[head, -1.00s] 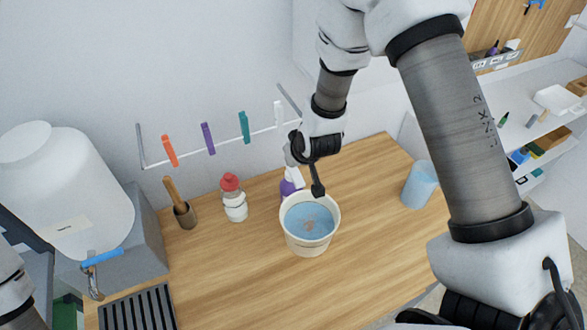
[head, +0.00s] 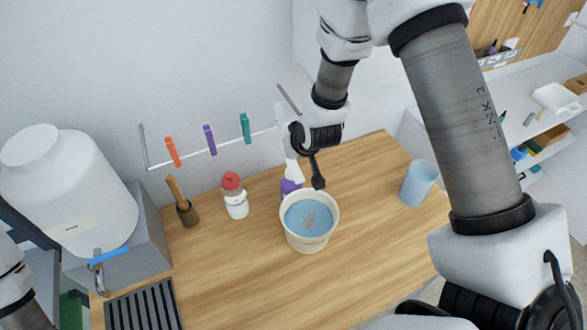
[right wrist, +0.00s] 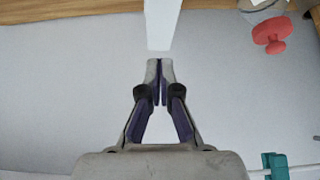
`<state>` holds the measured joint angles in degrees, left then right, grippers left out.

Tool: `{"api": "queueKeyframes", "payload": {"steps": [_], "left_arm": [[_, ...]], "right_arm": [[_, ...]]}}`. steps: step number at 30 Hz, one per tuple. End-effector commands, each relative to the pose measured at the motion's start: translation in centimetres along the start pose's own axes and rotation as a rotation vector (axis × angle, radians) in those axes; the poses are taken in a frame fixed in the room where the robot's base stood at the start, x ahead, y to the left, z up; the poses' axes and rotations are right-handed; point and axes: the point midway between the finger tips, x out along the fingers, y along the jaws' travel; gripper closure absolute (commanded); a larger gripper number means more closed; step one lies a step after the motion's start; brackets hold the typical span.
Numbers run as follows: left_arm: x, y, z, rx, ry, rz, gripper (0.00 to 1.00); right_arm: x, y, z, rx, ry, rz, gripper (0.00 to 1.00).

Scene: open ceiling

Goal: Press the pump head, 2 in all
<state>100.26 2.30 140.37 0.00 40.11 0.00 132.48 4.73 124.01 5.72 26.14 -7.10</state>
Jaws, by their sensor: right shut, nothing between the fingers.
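A purple bottle with a white upper part (head: 294,173) stands behind the bucket, partly hidden by it. A white bottle with a red top (head: 231,181) stands to its left; its red top (right wrist: 272,34) shows at the upper right of the right wrist view. My right gripper (head: 318,184) is over the back of the bucket, just right of the purple bottle's white part. In the right wrist view its fingertips (right wrist: 160,62) are together and empty. A white bar (right wrist: 162,25) lies just beyond them; I cannot tell what it belongs to. My left gripper is outside the frame.
A bucket of blue liquid (head: 309,237) stands in front of the bottles. A blue cup (head: 418,184) is to the right and a holder with a wooden handle (head: 187,213) to the left. Coloured clips (head: 209,139) hang on a rail behind.

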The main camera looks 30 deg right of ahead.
Motion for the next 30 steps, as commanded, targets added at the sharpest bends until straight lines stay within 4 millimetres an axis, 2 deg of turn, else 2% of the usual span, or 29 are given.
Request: {"api": "queueKeyframes", "payload": {"steps": [30], "left_arm": [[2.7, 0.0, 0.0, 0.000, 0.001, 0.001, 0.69]], "right_arm": [[3.0, 0.0, 2.1, 0.000, -0.002, 0.000, 1.00]]}}
